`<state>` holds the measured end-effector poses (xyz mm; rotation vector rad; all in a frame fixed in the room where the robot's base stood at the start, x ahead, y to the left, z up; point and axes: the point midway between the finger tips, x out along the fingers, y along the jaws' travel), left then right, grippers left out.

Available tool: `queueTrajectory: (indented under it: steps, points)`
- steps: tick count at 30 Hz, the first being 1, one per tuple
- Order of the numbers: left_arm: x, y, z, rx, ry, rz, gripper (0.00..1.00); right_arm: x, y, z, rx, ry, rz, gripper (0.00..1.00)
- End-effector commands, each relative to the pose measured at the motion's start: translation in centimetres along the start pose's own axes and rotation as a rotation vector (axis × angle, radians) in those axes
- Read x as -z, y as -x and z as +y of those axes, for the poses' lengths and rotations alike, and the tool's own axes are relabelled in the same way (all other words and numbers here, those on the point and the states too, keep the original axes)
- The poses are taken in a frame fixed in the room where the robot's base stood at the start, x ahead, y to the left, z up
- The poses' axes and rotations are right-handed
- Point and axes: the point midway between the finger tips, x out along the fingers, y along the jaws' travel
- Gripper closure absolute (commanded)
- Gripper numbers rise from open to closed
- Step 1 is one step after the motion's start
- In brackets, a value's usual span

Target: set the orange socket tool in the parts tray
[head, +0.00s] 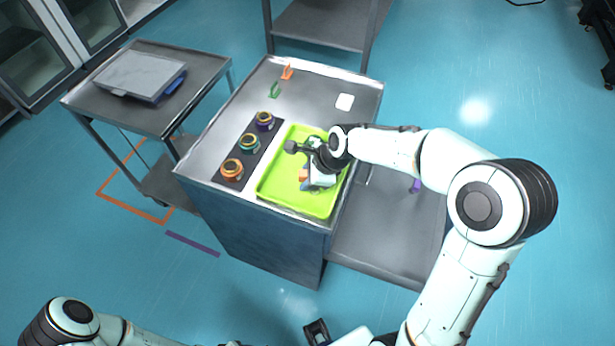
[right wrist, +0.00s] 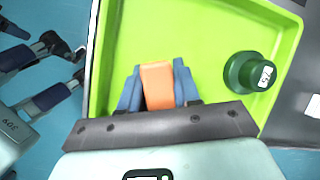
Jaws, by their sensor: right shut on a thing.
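The orange socket tool (right wrist: 158,85) is between the blue fingers of my right gripper (right wrist: 157,90), which is shut on it. In the head view, a bit of orange (head: 303,174) shows at the right gripper (head: 306,184). The parts tray (head: 283,190) is a bright green shallow tray on the table. The right gripper and tool are over its floor; whether the tool touches the floor I cannot tell. A dark green round piece with a white label (right wrist: 250,73) is in the tray, right of the tool in the wrist view.
Left of the tray, a black strip holds an orange-ringed (head: 232,169), a teal-ringed (head: 249,142) and a purple-ringed piece (head: 264,121). Orange (head: 287,72) and green (head: 274,90) clips and a white square (head: 344,102) lie behind. A side cart (head: 205,75) stands left.

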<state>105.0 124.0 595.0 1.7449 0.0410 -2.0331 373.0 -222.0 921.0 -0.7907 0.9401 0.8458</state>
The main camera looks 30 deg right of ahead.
Motion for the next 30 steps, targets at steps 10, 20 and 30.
queueTrajectory:
  steps: [10, 20, 30]
  points:
    - [0.0, -0.1, -0.1, 0.0, 0.0, -0.001, 0.43, 0.1, -0.2, 0.0, 0.0, 0.0, 0.0, 0.43]
    - [0.0, 0.0, 0.0, 0.0, 0.0, 0.0, 0.43, 0.0, 0.1, 0.0, 0.001, 0.0, 0.0, 0.43]
    - [0.2, 0.6, 0.3, -0.001, -0.001, 0.003, 0.43, -0.1, 6.0, -0.2, 0.007, -0.001, -0.001, 0.43]
